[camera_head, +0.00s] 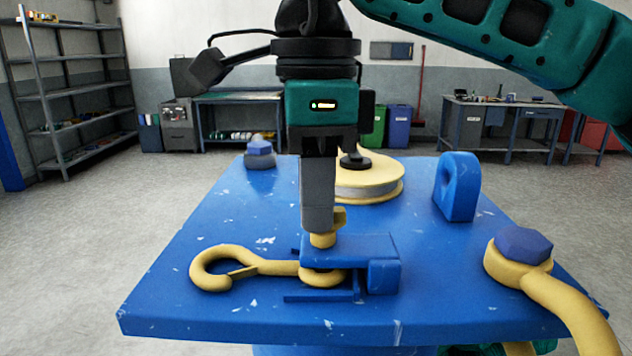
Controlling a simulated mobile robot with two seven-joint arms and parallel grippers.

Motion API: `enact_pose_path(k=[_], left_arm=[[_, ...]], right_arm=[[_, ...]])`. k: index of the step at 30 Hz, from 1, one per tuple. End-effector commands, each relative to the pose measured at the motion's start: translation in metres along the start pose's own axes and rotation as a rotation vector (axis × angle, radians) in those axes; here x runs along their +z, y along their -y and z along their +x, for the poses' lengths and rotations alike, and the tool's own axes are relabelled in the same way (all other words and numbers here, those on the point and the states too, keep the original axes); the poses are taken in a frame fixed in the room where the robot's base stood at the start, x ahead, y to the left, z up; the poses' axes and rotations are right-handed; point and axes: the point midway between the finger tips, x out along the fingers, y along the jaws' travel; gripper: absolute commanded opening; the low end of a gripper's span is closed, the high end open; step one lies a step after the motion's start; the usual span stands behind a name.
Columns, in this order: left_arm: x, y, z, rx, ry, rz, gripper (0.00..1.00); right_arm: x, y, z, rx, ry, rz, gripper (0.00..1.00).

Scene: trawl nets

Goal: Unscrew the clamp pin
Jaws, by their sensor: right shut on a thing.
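My right gripper (322,226) comes down from above, its arm entering from the upper right. It is shut on the yellow clamp pin (324,239), whose head shows at the fingertips. The pin stands upright at the blue clamp (350,249) on the blue table. A yellow hook (225,268) lies to the left, its eye (322,277) at the clamp under the pin. How far the pin is threaded in is hidden. My left gripper is not in view.
The blue table (205,310) also bears a yellow pulley wheel (375,188) behind the gripper, a blue upright lug (457,187), a blue-headed bolt (260,152) and a larger bolt (522,246) with a yellow link at right. The front left of the table is clear.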

Motion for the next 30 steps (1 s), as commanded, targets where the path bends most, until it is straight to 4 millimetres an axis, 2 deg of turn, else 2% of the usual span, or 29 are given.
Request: enact_pose_path(k=[6,15,30], left_arm=[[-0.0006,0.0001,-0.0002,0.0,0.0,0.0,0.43],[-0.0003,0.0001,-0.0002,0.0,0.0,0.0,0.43],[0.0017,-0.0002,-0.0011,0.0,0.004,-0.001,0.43]], right_arm=[[0.0001,-0.0014,0.0008,0.001,0.0,-0.181,0.0],[-0.0001,-0.0027,0.0012,0.002,-0.001,-0.349,0.0],[-0.0002,-0.0033,0.0016,0.002,-0.002,-0.419,0.0]])
